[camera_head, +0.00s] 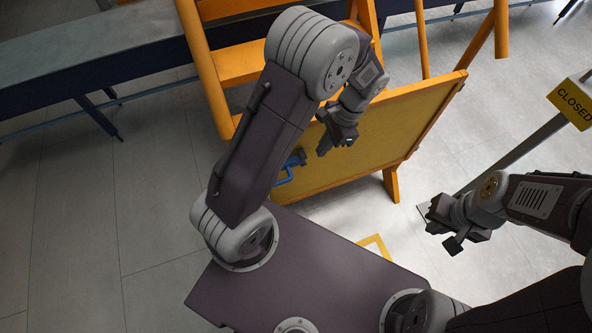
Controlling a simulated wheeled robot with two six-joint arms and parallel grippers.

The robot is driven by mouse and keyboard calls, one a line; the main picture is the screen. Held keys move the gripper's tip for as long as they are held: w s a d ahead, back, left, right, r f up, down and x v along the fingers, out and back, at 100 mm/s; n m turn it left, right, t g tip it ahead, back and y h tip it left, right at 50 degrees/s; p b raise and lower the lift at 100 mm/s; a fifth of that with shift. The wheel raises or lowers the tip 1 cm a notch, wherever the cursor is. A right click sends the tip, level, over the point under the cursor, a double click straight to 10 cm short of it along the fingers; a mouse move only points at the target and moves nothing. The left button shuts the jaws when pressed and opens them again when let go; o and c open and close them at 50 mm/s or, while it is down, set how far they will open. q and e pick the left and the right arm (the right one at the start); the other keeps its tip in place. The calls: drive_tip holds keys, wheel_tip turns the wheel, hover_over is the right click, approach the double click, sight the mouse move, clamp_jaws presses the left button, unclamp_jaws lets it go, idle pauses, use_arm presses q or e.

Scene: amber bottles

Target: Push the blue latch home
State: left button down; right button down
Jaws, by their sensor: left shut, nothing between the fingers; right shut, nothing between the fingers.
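The blue latch (287,170) is on the near face of a yellow gate panel (376,142), near its left end. Part of the latch is hidden behind my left arm, so I cannot tell how far it is slid. My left gripper (336,149) is shut and empty, in front of the panel, a little to the right of the latch and apart from it in the picture. My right gripper (440,237) is shut and empty, off to the right of the panel over the floor.
Orange steps and rails (243,62) stand behind the panel. A dark conveyor-like bench (100,68) runs along the back left. A "CLOSED" sign (574,103) on a grey post stands at the right. The tiled floor at left is clear.

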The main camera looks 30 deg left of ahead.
use_arm(q)
drive_tip(key=s+a+f, duration=0.2)
drive_tip(key=f, duration=0.3)
drive_tip(key=s+a+f, duration=0.2)
drive_tip(key=a+f, duration=0.1)
drive_tip(key=f, duration=0.2)
drive_tip(key=shift+s+p, duration=0.3)
drive_tip(key=shift+s, duration=0.05)
drive_tip(key=shift+d, duration=0.1)
